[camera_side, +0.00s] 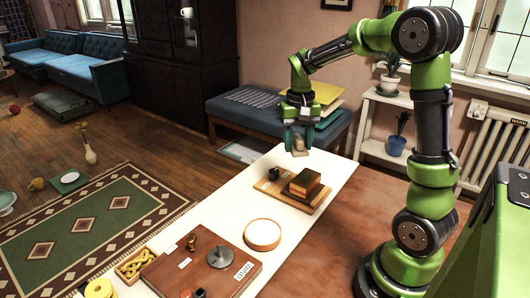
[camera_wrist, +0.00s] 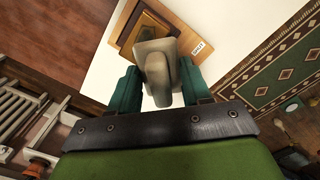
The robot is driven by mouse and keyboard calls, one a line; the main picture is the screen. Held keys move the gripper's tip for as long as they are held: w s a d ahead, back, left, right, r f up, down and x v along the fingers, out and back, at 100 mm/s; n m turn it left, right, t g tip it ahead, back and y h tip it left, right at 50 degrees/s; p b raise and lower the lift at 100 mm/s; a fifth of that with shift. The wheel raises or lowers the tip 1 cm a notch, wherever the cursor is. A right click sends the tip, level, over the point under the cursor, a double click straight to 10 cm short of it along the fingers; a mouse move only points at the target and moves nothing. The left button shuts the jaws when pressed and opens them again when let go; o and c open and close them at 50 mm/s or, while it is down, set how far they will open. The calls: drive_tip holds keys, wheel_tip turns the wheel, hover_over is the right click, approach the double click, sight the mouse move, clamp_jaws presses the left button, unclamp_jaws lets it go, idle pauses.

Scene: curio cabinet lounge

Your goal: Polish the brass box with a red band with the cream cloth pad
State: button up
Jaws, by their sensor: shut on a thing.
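My gripper (camera_side: 298,141) has teal fingers and is shut on the cream cloth pad (camera_side: 299,151), above the far part of the white table. In the wrist view the pad (camera_wrist: 151,46) is a pale block with a rounded grip, and the grip sits between my fingers (camera_wrist: 160,88). A gap shows between pad and box in the side view. In the wrist view the pad partly hides the box (camera_wrist: 146,24).
The wooden board (camera_side: 318,203) also bears a small black object (camera_side: 273,173) left of the box. A round wood-rimmed dish (camera_side: 263,234) lies nearer. A brown board (camera_side: 215,284) with a grey disc (camera_side: 220,256) and a tray (camera_side: 122,270) fill the near end.

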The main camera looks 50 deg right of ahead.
sight(312, 171)
drive_tip(key=s+d+f+m, duration=0.1)
drive_tip(key=s+d+m, duration=0.1)
drive_tip(key=d+m, duration=0.55)
drive_tip(key=shift+m, duration=0.65)
drive_tip(key=shift+s+a+f, duration=0.1)
drive_tip(key=shift+a+f, duration=0.2)
drive_tip(key=shift+f, duration=1)
drive_tip(key=shift+s+a+f, duration=0.1)
drive_tip(key=shift+a+f, duration=0.2)
drive_tip(key=shift+f, duration=1)
drive_tip(key=shift+a+f, duration=0.3)
drive_tip(key=shift+f, duration=1)
drive_tip(key=shift+a+f, duration=0.1)
drive_tip(key=shift+a, duration=3.7)
drive_tip(key=shift+d, duration=3.9)
wheel_tip(312, 171, up, 8)
drive_tip(key=shift+a, duration=0.15)
